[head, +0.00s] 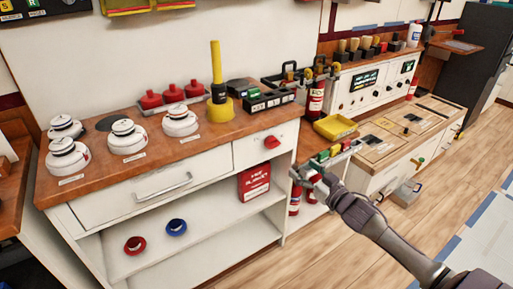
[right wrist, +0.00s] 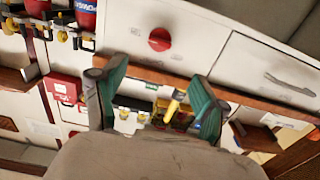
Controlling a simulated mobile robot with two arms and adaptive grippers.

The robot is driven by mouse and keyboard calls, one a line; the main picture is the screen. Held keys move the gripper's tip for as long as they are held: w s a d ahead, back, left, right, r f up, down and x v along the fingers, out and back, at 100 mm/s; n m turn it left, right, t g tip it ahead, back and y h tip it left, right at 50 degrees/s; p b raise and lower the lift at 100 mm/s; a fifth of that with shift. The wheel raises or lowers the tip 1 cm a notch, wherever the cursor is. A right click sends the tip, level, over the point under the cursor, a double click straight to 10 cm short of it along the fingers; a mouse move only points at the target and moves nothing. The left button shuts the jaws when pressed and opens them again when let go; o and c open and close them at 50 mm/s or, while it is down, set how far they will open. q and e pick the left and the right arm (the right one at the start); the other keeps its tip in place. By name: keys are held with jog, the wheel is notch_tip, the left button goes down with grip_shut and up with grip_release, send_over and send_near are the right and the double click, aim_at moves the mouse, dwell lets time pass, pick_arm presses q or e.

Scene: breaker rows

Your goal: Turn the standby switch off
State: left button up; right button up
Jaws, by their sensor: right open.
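No readable label in either view marks the standby switch. A red knob (head: 271,142) sits on the white front panel of the cabinet, right of the drawer. It also shows in the right wrist view (right wrist: 159,39), above the fingers; its on or off position cannot be told. My right gripper (head: 305,176) is to the right of the red knob and lower in the head view, apart from it. In the right wrist view its two green-padded fingers (right wrist: 157,95) are spread, with nothing held between them. My left gripper is not in view.
The wooden counter (head: 70,190) carries white domed devices (head: 127,137), red-topped items (head: 173,93) and a yellow post (head: 217,75). A red box (head: 254,180) stands on the shelf below. A fire extinguisher (head: 316,100) and yellow tray (head: 335,127) are behind my gripper. The floor (head: 300,265) in front is clear.

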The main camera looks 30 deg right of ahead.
aim_at(276, 145)
jog(key=w, duration=0.4)
jog(key=w+b, duration=0.1)
jog(key=w, duration=0.6)
jog(key=shift+w+a+r, duration=0.15)
jog(key=shift+w+a, duration=0.25)
pick_arm(q)
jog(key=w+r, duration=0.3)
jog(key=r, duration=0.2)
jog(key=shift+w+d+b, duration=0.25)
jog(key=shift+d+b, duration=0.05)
jog(key=shift+b, duration=0.05)
pick_arm(e)
jog(key=shift+w+a, duration=0.1)
jog(key=shift+w, duration=0.7)
jog(key=c, duration=1.2)
jog(key=shift+o, duration=0.2)
